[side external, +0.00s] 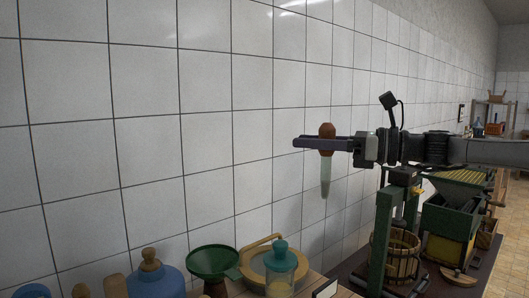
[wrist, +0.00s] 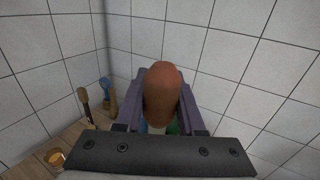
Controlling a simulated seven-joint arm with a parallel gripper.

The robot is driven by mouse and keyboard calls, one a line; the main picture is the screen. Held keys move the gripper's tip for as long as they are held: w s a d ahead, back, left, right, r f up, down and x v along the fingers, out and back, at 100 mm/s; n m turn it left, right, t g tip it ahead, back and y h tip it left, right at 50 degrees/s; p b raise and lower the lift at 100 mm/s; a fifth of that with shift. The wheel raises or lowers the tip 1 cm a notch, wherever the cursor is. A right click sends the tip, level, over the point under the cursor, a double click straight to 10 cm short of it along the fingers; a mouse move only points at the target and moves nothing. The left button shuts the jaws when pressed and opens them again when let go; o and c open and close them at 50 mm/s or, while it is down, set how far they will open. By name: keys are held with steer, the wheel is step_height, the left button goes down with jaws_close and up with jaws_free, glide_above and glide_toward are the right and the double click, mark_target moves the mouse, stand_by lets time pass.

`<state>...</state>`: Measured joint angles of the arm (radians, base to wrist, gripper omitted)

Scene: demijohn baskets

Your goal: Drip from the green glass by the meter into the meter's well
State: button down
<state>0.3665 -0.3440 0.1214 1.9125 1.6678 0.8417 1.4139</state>
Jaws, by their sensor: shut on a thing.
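My gripper (side external: 308,143) is shut on a dropper with a brown rubber bulb (side external: 327,131) and a clear tapered tube (side external: 326,177). The dropper hangs upright, tip down, well above the counter. In the wrist view the brown bulb (wrist: 162,92) stands between my two fingers and hides most of what is below; a little green and blue shows beneath it. Whether the tube holds liquid I cannot tell. I cannot make out the meter, its well or the green glass in either view.
On the counter below stand a green funnel (side external: 212,262), a jar with a teal lid (side external: 281,268), and a blue vessel with a wooden stopper (side external: 152,275). A slatted basket press (side external: 398,250) and a green-yellow machine (side external: 450,220) stand at right. A tiled wall (side external: 140,130) runs behind.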

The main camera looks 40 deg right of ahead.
steer(key=s+d+m+t+h, duration=0.1)
steer(key=s+d+m+h, duration=0.35)
steer(key=d+h, duration=0.4)
steer(key=s+d+m+h, duration=0.4)
steer(key=s+d+h, duration=0.1)
steer(key=d, duration=0.7)
step_height(320, 180, down, 30)
steer(key=shift+f, duration=0.2)
steer(key=shift+s, duration=0.1)
steer(key=shift+f, duration=0.75)
steer(key=shift+f, duration=0.3)
steer(key=shift+f, duration=0.35)
steer(key=shift+f, duration=0.1)
